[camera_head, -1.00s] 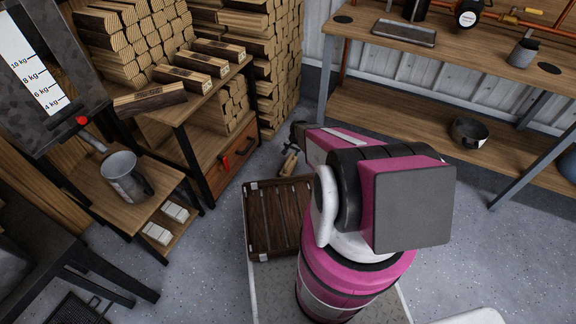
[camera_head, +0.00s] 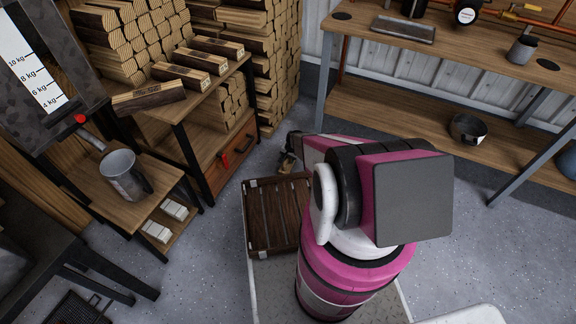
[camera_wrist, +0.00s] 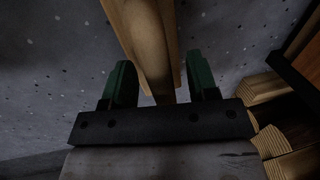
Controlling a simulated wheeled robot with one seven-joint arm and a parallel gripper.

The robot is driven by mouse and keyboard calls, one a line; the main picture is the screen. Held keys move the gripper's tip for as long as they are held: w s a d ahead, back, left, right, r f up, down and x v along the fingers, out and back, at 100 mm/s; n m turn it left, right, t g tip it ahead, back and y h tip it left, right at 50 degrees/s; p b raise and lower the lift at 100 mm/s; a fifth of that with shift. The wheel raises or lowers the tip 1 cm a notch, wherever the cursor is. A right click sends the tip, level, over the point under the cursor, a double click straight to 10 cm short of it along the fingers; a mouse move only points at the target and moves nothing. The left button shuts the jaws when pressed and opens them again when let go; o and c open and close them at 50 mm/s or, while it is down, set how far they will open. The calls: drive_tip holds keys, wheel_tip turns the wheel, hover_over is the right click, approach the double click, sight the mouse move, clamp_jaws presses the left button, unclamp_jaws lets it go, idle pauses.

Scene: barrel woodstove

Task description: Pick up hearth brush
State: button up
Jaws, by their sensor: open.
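A long pale wooden piece, which looks like the handle of the hearth brush (camera_wrist: 148,35), runs between the two dark green fingers of my gripper (camera_wrist: 161,74) in the wrist view. The fingers are open, one on each side, with gaps showing. I see no bristles, so the brush head is hidden or out of frame. In the head view my gripper (camera_head: 291,150) points down near the floor, beyond the slatted crate, and covers most of the brush.
A dark slatted wooden crate (camera_head: 262,229) is beside my arm. A wooden stand with a drawer (camera_head: 229,154) and stacked logs (camera_head: 273,75) are left of and behind the gripper. A workbench (camera_head: 390,95) stands right. Log ends (camera_wrist: 283,135) show in the wrist view.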

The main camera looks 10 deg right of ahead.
clamp_jaws()
drive_tip(key=shift+r, duration=0.15)
wheel_tip(320, 180, up, 4)
drive_tip(key=shift+s+f, duration=0.1)
drive_tip(key=s+a+r, duration=0.5)
drive_tip(key=a+r, duration=0.2)
drive_tip(key=a, duration=0.3)
drive_tip(key=shift+s+a, duration=0.15)
drive_tip(key=shift+a, duration=0.05)
